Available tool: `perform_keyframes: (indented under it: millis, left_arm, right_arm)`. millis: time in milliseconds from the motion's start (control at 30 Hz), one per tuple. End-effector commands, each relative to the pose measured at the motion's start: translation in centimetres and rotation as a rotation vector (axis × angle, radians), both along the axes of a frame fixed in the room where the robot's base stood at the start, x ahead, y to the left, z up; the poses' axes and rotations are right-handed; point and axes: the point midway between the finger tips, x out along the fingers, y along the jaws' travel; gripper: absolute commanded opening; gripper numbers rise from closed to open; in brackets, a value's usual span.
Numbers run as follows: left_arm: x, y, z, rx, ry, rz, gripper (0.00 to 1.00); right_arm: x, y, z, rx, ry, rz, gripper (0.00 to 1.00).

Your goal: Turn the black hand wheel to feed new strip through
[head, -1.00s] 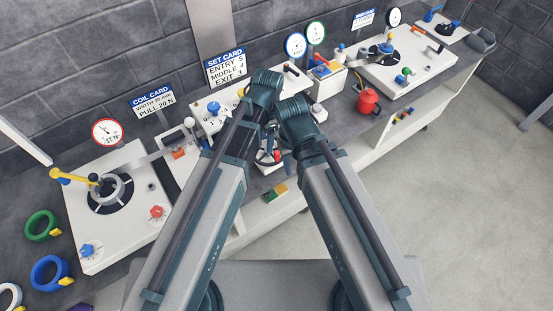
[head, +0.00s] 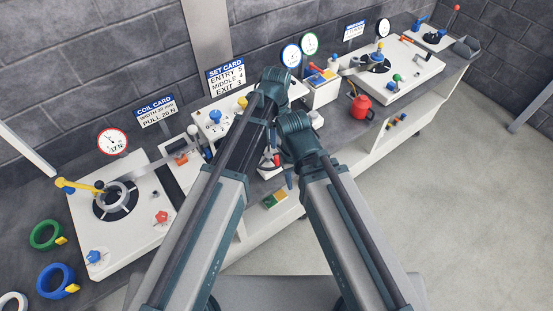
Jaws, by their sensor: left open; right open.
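I cannot make out a black hand wheel for certain; my arms hide the middle of the bench. My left gripper (head: 271,152) shows only in part between the arms, open, above a small white block with a red part (head: 268,168). My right gripper (head: 289,178) is lower and just to the right, open and mostly hidden by its arm. Neither is seen holding anything. A grey strip (head: 150,172) runs from the coil reel (head: 115,199) on the left towards the white roller unit (head: 217,128) with blue and yellow knobs, partly behind my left arm.
A red can (head: 361,106) stands on the bench at right. A take-up reel (head: 379,63) sits on the far right white plate. Green (head: 46,234) and blue (head: 55,280) rings lie at left. A set card (head: 226,78) stands at the back. The floor at right is clear.

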Motion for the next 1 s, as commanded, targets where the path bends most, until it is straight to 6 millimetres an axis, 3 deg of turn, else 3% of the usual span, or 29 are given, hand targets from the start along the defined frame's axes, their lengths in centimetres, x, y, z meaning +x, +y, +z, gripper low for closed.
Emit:
perform_keyframes:
  millis: [33,700,1000]
  left_arm:
    - [0.0,0.0,-1.2,0.0,0.0,0.0,0.57]
    - [0.0,0.0,-10.7,0.0,0.0,0.001,0.57]
    - [0.0,0.0,-12.1,0.0,0.0,0.001,0.57]
  right_arm:
    - [0.0,0.0,-1.2,0.0,0.0,0.001,0.5]
    - [0.0,0.0,-10.7,-0.001,0.0,0.001,0.5]
    - [0.0,0.0,-12.2,-0.001,0.0,0.001,0.5]
